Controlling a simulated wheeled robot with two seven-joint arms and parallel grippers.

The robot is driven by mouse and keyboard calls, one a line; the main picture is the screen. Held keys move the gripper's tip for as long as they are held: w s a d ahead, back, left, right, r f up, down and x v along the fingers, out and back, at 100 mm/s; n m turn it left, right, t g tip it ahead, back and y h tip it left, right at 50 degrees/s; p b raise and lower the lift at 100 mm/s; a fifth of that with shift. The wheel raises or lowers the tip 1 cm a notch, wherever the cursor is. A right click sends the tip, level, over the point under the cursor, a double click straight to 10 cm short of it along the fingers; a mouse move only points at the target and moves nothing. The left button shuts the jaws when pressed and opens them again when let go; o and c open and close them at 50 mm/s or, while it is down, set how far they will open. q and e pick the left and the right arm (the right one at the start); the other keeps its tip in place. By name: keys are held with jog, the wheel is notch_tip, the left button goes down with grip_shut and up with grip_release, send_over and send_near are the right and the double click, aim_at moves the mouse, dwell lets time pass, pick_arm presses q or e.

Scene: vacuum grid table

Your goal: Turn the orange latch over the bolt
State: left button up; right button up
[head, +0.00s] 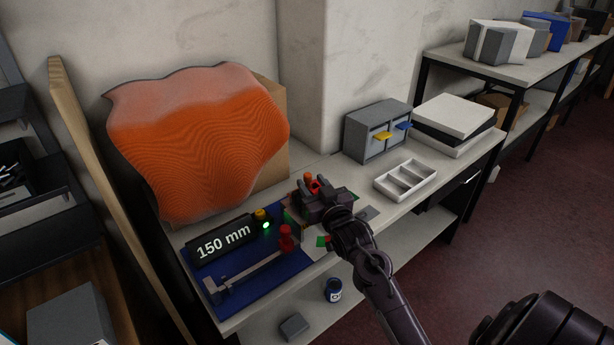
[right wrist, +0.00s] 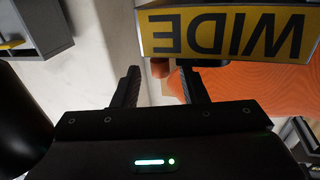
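A small orange part (head: 308,178), possibly the latch, shows just behind my right gripper (head: 322,197); the gripper hides most of what is around it. I cannot make out a bolt. In the right wrist view, a brown-orange rounded end (right wrist: 160,68) lies ahead, between the fingertip directions of my right gripper (right wrist: 160,84). The two fingers are apart with nothing seen held between them. I cannot tell whether they touch the orange part. My left gripper is not in view.
A blue board (head: 250,285) with a "150 mm" display (head: 222,240) and a red-knobbed slide lies left. A large orange wavy sheet (head: 195,140) stands behind. A white tray (head: 405,180) and grey cabinet (head: 377,132) are right. The right wrist view shows an inverted "WIDE" sign (right wrist: 225,35).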

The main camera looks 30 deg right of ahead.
aim_at(309, 180)
jog(key=shift+w+d+f, duration=0.1)
jog(key=shift+w+d, duration=0.05)
jog(key=shift+w, duration=0.7)
jog(key=shift+w+d, duration=0.15)
jog(key=shift+w, duration=0.7)
jog(key=shift+c, duration=0.2)
grip_shut()
jog(key=shift+s+h, duration=0.1)
jog(key=shift+h, duration=0.2)
jog(key=m+h+p, duration=0.1)
jog(key=s+m+g+h+p, duration=0.1)
jog(key=h, duration=0.1)
jog(key=shift+a+r+m+h, duration=0.1)
jog(key=shift+r+m+h, duration=0.1)
jog(key=shift+m+h, duration=0.15)
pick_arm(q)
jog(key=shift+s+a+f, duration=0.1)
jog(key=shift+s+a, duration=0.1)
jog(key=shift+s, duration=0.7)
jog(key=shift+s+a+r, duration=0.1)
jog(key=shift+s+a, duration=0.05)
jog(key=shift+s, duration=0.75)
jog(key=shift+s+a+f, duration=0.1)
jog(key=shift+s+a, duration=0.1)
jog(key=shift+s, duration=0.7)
pick_arm(e)
jog(key=shift+s+f+m+g+h, duration=0.15)
jog(key=shift+s+m+g+h, duration=0.25)
jog(key=shift+m+g+h, duration=0.55)
